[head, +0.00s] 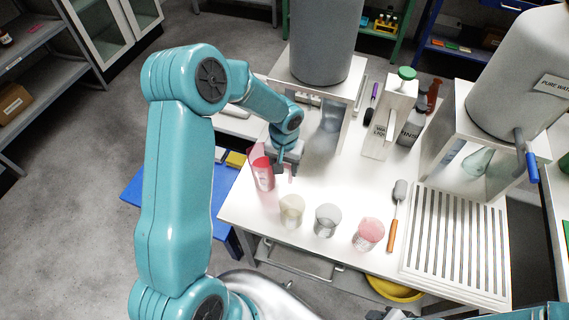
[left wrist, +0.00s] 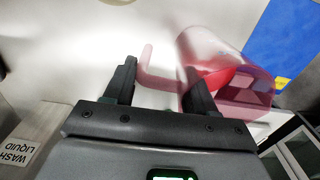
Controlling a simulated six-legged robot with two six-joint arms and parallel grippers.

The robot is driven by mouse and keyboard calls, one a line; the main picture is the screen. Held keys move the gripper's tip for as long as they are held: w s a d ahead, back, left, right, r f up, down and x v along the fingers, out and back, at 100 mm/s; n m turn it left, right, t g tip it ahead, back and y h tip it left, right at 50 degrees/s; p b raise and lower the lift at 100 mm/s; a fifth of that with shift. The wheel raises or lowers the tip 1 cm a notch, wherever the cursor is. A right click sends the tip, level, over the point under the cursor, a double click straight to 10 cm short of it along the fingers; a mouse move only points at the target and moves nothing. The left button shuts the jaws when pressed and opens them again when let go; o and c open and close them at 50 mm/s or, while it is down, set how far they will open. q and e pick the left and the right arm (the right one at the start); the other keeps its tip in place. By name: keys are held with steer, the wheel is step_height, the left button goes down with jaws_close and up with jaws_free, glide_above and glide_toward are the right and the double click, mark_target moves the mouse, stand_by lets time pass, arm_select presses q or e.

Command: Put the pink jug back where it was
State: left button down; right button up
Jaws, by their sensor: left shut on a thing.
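The pink jug (head: 262,170) is a see-through pink vessel near the left edge of the white table. My left gripper (head: 286,166) is just right of it, shut on its handle. In the left wrist view the jug (left wrist: 225,62) lies beyond the right finger, and its pink handle passes between the fingers of my left gripper (left wrist: 160,85). Whether its base touches the table cannot be told. A dark part at the bottom edge of the head view may be my right gripper; its fingers cannot be made out.
Three beakers, cream (head: 291,211), grey (head: 327,220) and pink (head: 368,234), stand along the front. An orange-handled brush (head: 394,222) and slatted rack (head: 455,248) are to their right. A grey tank (head: 322,45) on a stand and a wash-liquid box (head: 385,125) stand behind.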

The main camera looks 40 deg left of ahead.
arm_select(q)
steer(key=shift+s+f, duration=0.1)
steer(key=shift+c, duration=1.8)
jaws_free()
steer(key=shift+r, duration=0.3)
step_height(320, 180, up, 12)
steer(key=b, duration=0.1)
steer(key=shift+f, duration=0.15)
